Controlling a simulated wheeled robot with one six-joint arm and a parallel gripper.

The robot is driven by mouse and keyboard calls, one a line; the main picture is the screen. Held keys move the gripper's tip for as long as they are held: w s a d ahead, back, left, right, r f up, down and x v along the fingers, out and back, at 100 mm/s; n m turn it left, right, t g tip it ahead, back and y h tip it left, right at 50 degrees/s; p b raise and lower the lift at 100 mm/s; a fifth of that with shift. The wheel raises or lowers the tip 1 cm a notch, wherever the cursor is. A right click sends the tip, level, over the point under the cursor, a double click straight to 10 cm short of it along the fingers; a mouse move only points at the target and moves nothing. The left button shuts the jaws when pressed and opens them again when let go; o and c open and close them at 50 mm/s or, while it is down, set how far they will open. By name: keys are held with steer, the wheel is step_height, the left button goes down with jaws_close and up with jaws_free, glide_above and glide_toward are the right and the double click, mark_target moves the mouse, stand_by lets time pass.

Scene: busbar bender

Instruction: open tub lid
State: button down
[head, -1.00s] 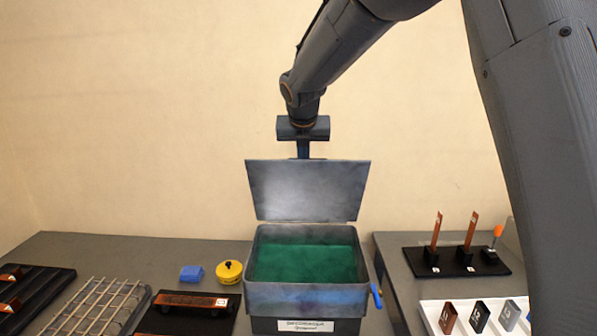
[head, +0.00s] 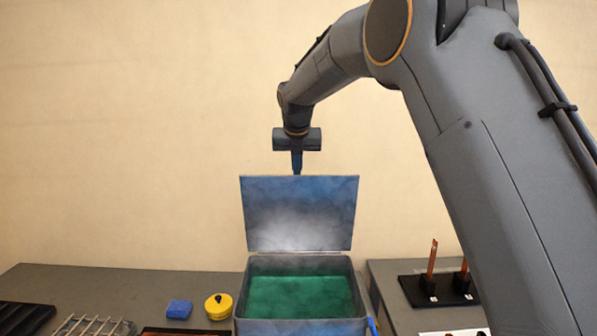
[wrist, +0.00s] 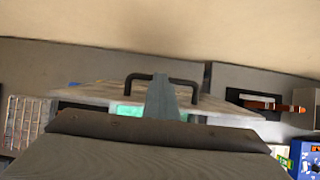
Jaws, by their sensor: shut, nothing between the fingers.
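The tub (head: 300,326) is a grey metal box with green liquid (head: 300,297) inside. Its grey lid (head: 298,213) stands raised, nearly upright, at the tub's back edge. My gripper (head: 297,170) is shut and empty, pointing down at the top edge of the lid. I cannot tell whether it touches the lid. In the wrist view, the shut fingers (wrist: 163,100) show in front of the lid's dark handle (wrist: 162,78), and green shows beyond the lid's edge.
A blue block (head: 179,309) and a yellow round container (head: 219,306) sit left of the tub. A wire rack (head: 92,327) lies farther left. A black stand (head: 440,289) with copper pieces is on the right. The wall behind is bare.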

steer(key=shift+s+f, duration=0.25)
steer(key=shift+f, duration=0.5)
steer(key=b+v, duration=0.3)
steer(key=v, duration=0.4)
steer(key=shift+w+r, duration=0.25)
steer(key=shift+r, duration=0.25)
steer(key=c, duration=2.3)
jaws_free()
steer(key=shift+s+r, duration=0.15)
steer(key=shift+r, duration=0.2)
steer(key=o, duration=0.4)
steer(key=shift+s, duration=0.25)
steer(key=shift+o, duration=0.3)
steer(key=s+d+f+m+g, duration=0.1)
steer(key=s+f+m+g, duration=0.1)
steer(key=s+f+m, duration=0.2)
steer(key=s+m, duration=0.2)
steer(key=m, duration=0.2)
steer(key=shift+s+d+f, duration=0.15)
steer(key=shift+d+f, duration=0.1)
steer(key=shift+s+d+f+m+g, duration=0.8)
steer(key=shift+s+f+m+g, duration=0.8)
steer(key=shift+s+f+m, duration=2.15)
steer(key=shift+s+f+m+p, duration=0.1)
steer(key=shift+f+m+p, duration=0.65)
steer(key=shift+f, duration=0.4)
steer(key=shift+f+m+p, duration=0.5)
steer(key=shift+f+p, duration=0.3)
steer(key=shift+f, duration=0.4)
steer(key=shift+c, duration=0.5)
